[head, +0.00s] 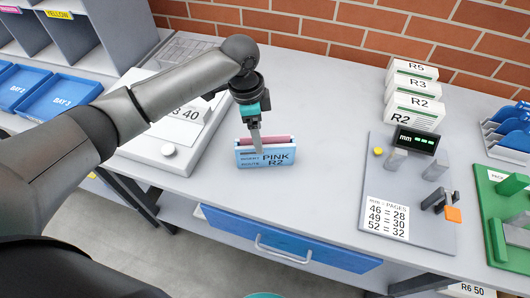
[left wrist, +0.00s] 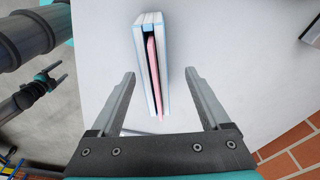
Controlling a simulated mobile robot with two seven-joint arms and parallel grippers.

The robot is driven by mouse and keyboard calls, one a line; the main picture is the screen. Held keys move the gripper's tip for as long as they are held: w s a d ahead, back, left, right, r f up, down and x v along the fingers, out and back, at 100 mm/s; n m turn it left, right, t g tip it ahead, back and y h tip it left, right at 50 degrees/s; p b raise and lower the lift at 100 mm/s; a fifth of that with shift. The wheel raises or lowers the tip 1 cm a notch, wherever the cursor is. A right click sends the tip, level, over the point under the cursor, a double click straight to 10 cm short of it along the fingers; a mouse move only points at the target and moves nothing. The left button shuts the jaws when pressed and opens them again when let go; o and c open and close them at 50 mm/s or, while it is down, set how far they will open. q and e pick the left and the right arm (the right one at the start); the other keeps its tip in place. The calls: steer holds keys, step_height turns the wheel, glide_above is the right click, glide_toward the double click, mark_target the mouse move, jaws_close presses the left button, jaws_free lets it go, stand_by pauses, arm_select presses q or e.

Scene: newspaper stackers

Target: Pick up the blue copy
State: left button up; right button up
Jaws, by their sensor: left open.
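My left gripper (head: 257,150) points down at the copy from above. In the left wrist view its fingers (left wrist: 160,74) are open, one on each side of the copy, with gaps. My right gripper (left wrist: 54,77) shows small at the left of that view; its opening is unclear.
A grey-white scale (head: 168,150) stands to the left of the copy. A measuring stand (head: 430,225) with a digital display and a page table is to the right, with several white R-labelled blocks (head: 412,98) behind it. Table between copy and stand is clear.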

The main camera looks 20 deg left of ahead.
mark_target(265, 149)
arm_select(q)
steer(key=shift+d+f, duration=0.1)
steer(key=shift+f, duration=0.6)
steer(key=f, duration=0.1)
steer(key=d+f, duration=0.1)
steer(key=f, duration=0.2)
steer(key=shift+s+d+b, duration=0.15)
steer(key=shift+d+b, duration=0.15)
steer(key=shift+d, duration=0.05)
steer(key=shift+f, duration=0.55)
steer(key=shift+r, duration=0.1)
jaws_close()
